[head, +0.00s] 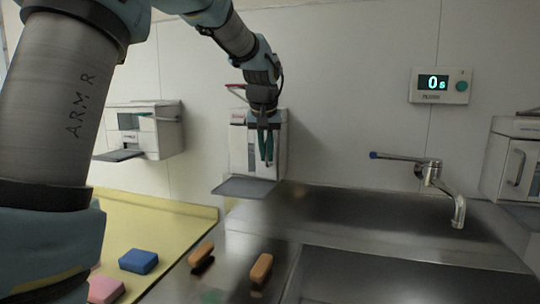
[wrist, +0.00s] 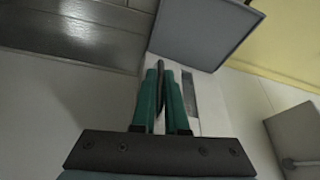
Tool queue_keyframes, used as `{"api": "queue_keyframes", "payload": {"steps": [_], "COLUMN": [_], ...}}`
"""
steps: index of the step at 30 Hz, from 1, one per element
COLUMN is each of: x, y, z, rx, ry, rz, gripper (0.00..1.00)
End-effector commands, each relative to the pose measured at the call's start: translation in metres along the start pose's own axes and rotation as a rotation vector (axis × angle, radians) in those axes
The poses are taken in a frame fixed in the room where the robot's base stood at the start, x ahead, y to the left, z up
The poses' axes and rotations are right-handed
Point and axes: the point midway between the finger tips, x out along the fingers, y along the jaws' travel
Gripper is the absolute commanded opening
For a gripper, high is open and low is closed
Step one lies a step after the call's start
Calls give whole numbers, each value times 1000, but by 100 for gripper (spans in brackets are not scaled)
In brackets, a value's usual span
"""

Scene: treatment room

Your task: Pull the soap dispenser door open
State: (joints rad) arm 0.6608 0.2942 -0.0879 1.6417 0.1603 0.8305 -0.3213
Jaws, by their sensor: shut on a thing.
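The soap dispenser (head: 240,150) looks to be the white wall-mounted box in the middle of the head view, with a grey drip tray (head: 245,187) under it. My gripper (head: 267,158) points down in front of its front face. In the wrist view, the green fingers (wrist: 164,85) are close together on a dark, narrow bar that looks like the door handle (wrist: 160,68). The white front of the dispenser (wrist: 207,105) shows behind them. My gripper hides part of the door, and I cannot tell whether the door stands ajar.
Another white wall unit (head: 165,131) hangs to the left, and a white cabinet with a handle (head: 513,165) is at the right. Sponges (head: 138,261) and brushes (head: 261,268) lie in front.

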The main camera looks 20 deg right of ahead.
Motion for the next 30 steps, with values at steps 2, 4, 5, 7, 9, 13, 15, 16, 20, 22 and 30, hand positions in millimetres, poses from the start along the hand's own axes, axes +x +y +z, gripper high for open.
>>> {"api": "queue_keyframes", "payload": {"steps": [2,4,5,7,9,13,15,16,20,22,30], "x": [-1,-1,-1,-1,-1,-1,-1,-1,0,-1,-31], "y": [0,0,0,0,0,0,0,0,0,0,0], "z": [0,-1,-1,-1,-1,0,0,0,0,0,0], "rx": [-2,-2,-1,-1,-1,-1,-1,-1,0,0,1], "ry": [2,2,2,2,2,1,1,1,0,1,6], "rz": [1,1,0,0,0,0,0,0,0,0,1], "gripper": [0,0,0,12,20,35,41,41,41,41,41]}}
